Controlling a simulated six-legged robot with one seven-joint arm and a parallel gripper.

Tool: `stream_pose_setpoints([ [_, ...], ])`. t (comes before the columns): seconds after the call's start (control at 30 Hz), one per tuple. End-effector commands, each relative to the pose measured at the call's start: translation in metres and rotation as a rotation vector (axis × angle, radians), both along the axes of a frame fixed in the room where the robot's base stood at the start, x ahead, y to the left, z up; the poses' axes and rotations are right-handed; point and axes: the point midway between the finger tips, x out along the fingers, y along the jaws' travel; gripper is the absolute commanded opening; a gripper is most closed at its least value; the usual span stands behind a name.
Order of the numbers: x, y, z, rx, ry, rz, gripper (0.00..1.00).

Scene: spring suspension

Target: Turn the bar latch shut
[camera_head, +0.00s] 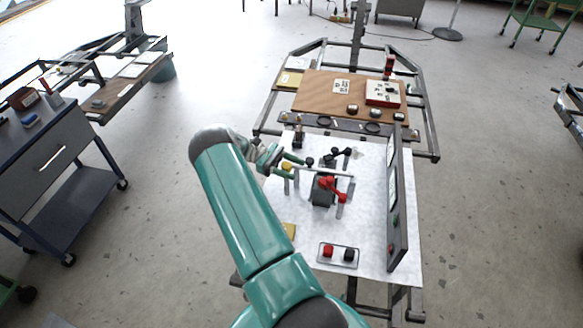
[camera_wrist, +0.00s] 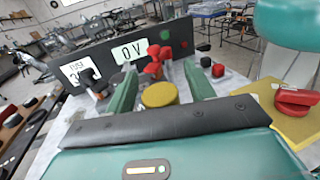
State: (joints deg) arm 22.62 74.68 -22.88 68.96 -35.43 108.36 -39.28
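My gripper (camera_head: 296,169) is over the left part of the white board (camera_head: 375,245), reaching in from the left. In the wrist view its two green fingers (camera_wrist: 160,68) stand wide apart, with nothing clamped between them. A round yellow knob (camera_wrist: 160,95) shows in the gap between them; it also shows in the head view (camera_head: 287,166). Beyond the fingertips is a red-handled lever (camera_head: 330,187) on a dark block. A black-knobbed handle (camera_head: 341,153) stands behind it. A thin pale bar (camera_head: 325,173) runs between these. I cannot tell for certain which part is the bar latch.
An upright dark panel (camera_head: 397,200) with a display borders the board's right side. A plate with red and black buttons (camera_head: 338,253) lies at the front. A wooden board (camera_head: 325,95) with parts lies behind. A cart (camera_head: 45,150) stands at the left.

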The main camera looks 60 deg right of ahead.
Motion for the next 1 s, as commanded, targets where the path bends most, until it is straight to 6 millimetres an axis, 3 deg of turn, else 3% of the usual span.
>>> stream_pose_setpoints([
  [0.27, 0.006, 0.001, -0.001, 0.000, 0.000, 0.001, 0.53],
  [0.57, 0.051, 0.006, -0.002, -0.002, -0.001, 0.004, 0.53],
  [1.0, 0.068, 0.008, -0.001, -0.002, 0.006, -0.007, 0.53],
])
